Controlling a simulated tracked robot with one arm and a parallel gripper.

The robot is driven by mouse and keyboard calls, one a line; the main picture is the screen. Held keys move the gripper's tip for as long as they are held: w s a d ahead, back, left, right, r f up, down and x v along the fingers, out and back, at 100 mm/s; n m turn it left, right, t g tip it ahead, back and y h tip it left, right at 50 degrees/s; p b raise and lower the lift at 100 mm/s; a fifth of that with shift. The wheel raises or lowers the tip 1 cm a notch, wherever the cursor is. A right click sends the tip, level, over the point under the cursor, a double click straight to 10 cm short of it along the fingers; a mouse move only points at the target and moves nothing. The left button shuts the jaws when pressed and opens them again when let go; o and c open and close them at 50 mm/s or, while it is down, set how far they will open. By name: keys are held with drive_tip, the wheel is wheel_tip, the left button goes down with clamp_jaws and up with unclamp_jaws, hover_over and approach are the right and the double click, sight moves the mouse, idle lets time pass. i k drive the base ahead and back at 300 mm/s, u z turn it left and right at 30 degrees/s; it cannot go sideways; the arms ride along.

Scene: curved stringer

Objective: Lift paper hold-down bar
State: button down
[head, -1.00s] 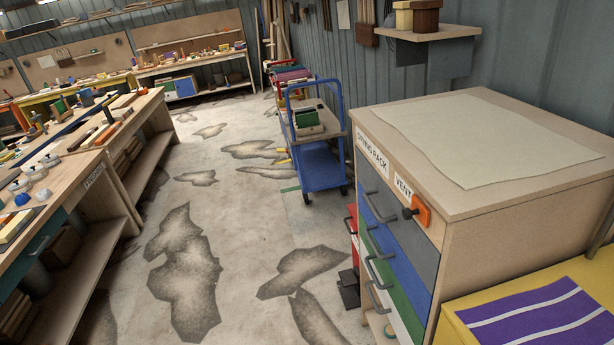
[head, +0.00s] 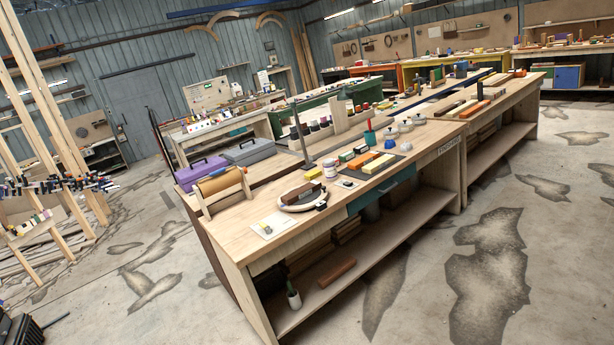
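A brown paper roll (head: 220,183) sits in a wooden holder (head: 246,185) at the near left end of a long wooden workbench (head: 330,225) in the head view. A pale strip runs along the roll's side, but the view is too small to tell whether it is the hold-down bar. My gripper is not in view. The roll is well away from the camera, across open floor.
Purple (head: 200,173) and grey (head: 254,151) toolboxes stand behind the roll. A round tray (head: 302,197) and a white card (head: 269,228) lie to its right. Wooden posts (head: 50,110) and a laden rack stand at left. Stained concrete floor is clear in front.

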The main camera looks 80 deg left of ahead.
sight(224, 170)
drive_tip(key=u, duration=3)
drive_tip(key=k, duration=0.75)
drive_tip(key=i, duration=0.75)
drive_tip(key=z, duration=0.05)
